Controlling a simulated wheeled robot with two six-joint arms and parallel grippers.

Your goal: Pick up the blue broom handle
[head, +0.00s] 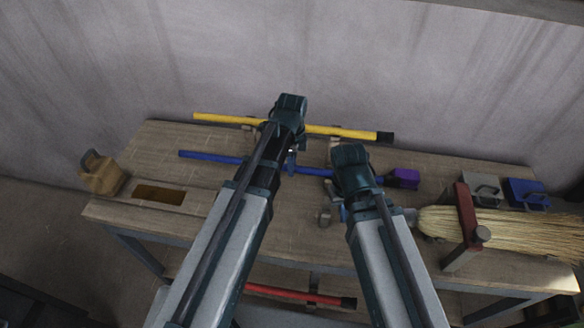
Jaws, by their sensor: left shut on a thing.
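The blue broom handle (225,158) is a long thin rod lying across the wooden workbench, running left to right behind both my arms. My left gripper (291,160) reaches down from the raised wrist and is shut on the handle's middle. Its fingertips are small and partly covered by the arm. My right gripper (343,213) is low over the bench in front of the handle, mostly hidden behind its own wrist. I cannot see its jaws clearly. The handle's right part passes behind my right wrist.
A yellow handle (225,119) lies behind, near the wall. A red handle (290,293) is at the front. A straw broom head (520,232) lies right under a red clamp (466,215).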

